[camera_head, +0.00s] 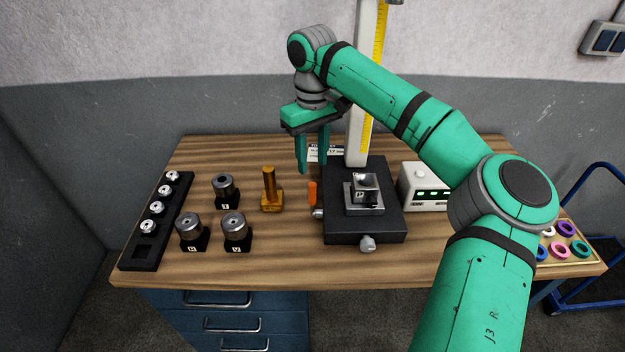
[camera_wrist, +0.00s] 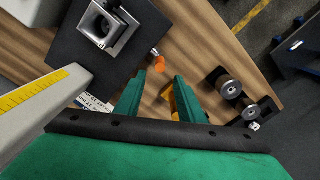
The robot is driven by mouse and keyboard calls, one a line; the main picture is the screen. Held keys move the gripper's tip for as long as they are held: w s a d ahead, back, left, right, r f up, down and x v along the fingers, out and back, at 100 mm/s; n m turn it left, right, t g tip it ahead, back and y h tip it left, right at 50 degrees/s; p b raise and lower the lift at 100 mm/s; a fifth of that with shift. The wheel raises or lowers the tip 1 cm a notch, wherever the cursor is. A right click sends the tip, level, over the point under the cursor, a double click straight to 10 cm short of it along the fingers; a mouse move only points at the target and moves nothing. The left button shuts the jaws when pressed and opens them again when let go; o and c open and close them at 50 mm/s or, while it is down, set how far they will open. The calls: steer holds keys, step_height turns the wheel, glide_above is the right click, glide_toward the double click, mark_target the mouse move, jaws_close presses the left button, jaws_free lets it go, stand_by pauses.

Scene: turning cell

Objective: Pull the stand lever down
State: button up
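The stand has a black base (camera_head: 336,228), a pale upright column (camera_head: 356,125) with a yellow scale, and an orange-tipped lever (camera_head: 312,192) on the left side of its base. The lever points upward in the head view. The lever's orange tip also shows in the wrist view (camera_wrist: 160,64), just beyond the fingertips. My gripper (camera_head: 313,167) points down, open and empty, above and slightly behind the lever. In the wrist view my gripper (camera_wrist: 160,77) has a clear gap between its fingers. I see no contact with the lever.
A metal block (camera_head: 364,187) sits on the stand base. A brass piece (camera_head: 270,192) stands left of the lever. Several dark holders with metal cylinders (camera_head: 234,222) and a black rack (camera_head: 137,245) are further left. A white box (camera_head: 414,187) with green lights is right.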

mark_target(312, 181)
step_height(312, 181, down, 11)
steer(key=shift+r, duration=0.2)
stand_by(0.3)
jaws_close()
